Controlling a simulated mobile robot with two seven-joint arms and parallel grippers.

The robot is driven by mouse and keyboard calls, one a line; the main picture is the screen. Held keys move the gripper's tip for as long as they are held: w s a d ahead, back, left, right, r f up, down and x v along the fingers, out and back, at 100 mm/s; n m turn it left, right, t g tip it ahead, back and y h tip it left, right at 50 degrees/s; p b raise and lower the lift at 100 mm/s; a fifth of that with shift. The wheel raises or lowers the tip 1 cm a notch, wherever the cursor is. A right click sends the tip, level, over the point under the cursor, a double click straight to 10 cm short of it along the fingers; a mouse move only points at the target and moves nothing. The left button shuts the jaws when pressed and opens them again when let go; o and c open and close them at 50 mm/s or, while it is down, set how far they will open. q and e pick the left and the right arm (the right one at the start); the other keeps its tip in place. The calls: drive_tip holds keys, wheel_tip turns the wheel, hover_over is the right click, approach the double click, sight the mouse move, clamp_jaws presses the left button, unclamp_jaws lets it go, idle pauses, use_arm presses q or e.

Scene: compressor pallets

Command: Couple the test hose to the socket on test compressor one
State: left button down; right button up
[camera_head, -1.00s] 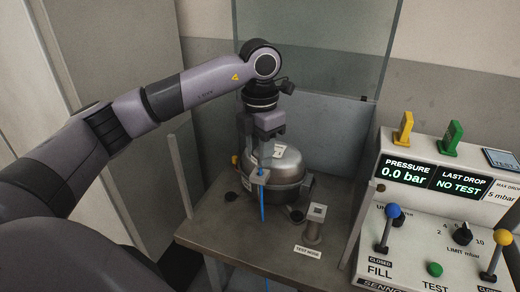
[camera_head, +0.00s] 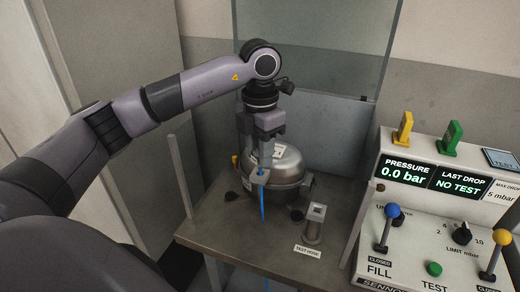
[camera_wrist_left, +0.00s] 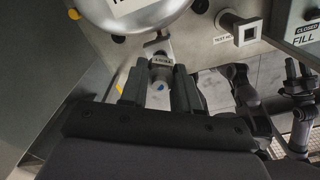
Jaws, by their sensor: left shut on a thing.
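The silver domed test compressor (camera_head: 288,172) stands on the bench, with a white label on top; its lower edge also shows in the left wrist view (camera_wrist_left: 148,18). My left gripper (camera_head: 261,172) is in front of it, pointing down. In the left wrist view its fingers (camera_wrist_left: 160,88) are shut on the test hose end, a grey coupling with a small tag (camera_wrist_left: 160,62). The blue test hose (camera_head: 262,206) hangs down from it past the bench front. The coupling is right at the compressor's near side. The socket is mostly hidden, and I cannot tell whether they touch.
An empty grey holder post (camera_head: 315,222) stands on the bench (camera_head: 225,240) by the TEST HOSE label. The test panel (camera_head: 430,225) with levers and displays is at the right. A thin upright post (camera_head: 180,176) stands at the bench's left; a clear screen is behind.

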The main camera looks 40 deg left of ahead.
use_arm(q)
drive_tip(key=shift+f+b, duration=0.85)
drive_tip(key=shift+f, duration=0.45)
drive_tip(key=c, duration=0.7)
unclamp_jaws()
drive_tip(key=shift+c, duration=0.2)
drive_tip(key=shift+r, duration=3.6)
